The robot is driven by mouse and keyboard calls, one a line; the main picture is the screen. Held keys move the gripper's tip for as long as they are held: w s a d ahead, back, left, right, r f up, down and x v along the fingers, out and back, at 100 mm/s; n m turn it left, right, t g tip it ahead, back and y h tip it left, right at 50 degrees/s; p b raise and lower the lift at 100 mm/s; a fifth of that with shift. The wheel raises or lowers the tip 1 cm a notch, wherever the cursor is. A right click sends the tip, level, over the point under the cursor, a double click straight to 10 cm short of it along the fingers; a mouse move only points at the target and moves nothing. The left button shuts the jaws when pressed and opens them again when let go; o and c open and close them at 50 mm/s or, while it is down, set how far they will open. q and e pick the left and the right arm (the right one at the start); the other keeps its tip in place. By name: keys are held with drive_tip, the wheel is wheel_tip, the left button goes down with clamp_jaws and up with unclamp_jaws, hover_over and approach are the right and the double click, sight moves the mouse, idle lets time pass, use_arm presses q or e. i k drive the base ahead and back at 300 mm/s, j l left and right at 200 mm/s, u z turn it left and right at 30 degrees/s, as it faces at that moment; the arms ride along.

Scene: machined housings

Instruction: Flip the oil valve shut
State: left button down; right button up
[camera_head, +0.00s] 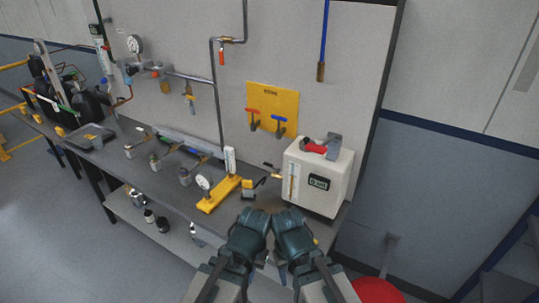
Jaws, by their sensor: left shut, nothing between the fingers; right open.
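Several small valves show, and I cannot tell from a label which is the oil valve. A valve with a black lever (262,181) and brass parts sits at the left side of the white box (319,180) with a sight gauge. A red-handled valve (221,57) hangs on the wall pipe. A red tee handle (253,115) and a blue tee handle (279,124) are on a yellow panel. My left gripper (252,215) is shut and empty at the bench's front. My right gripper (288,215) is open beside it, below the white box. Neither touches a valve.
The dark bench (160,178) carries a yellow base with a dial gauge (204,182), and several small metal valves with levers. A red-handled tool lies on the white box. Bottles stand on the lower shelf. A red round stool (376,290) is at bottom right.

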sight(278, 170)
drive_tip(key=i+j+z, duration=0.25)
drive_tip(key=i+j, duration=0.4)
drive_tip(key=i, duration=0.2)
